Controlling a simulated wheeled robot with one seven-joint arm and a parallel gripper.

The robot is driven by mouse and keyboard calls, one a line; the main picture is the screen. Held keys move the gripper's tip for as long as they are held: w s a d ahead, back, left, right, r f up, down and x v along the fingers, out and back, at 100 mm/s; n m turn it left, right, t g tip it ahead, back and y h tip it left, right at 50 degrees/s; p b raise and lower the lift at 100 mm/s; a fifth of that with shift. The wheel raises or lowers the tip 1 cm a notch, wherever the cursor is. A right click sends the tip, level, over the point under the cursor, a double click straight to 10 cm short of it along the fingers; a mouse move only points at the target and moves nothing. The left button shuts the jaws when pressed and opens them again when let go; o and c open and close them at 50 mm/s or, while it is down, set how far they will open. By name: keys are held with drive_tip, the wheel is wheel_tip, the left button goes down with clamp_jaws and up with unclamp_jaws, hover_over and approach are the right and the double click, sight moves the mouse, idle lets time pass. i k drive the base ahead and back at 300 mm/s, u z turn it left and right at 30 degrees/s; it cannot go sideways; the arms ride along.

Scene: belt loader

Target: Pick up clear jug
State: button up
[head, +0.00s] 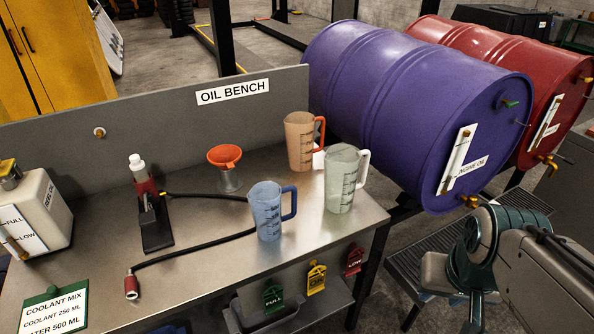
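The clear jug (341,182) stands upright on the metal bench top near its right end. It is pale and see-through, with dark graduation marks and a white handle on its right side. An orange-tinted jug (299,140) with a red-orange handle stands just behind it to the left. A blue jug (267,212) with a dark blue handle stands in front of it to the left. Part of my arm shows at the lower right, apart from the jugs and off the bench. My gripper's fingers do not show.
An orange funnel (224,156), a hand pump (152,212) with a black hose and a white coolant container (38,212) share the bench (205,262). Purple (405,105) and red (545,75) drums lie right of the bench. Coloured tags (316,278) hang below its edge.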

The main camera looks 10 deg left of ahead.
sight(343, 161)
drive_tip(key=u, duration=0.25)
drive_tip(key=i, duration=1)
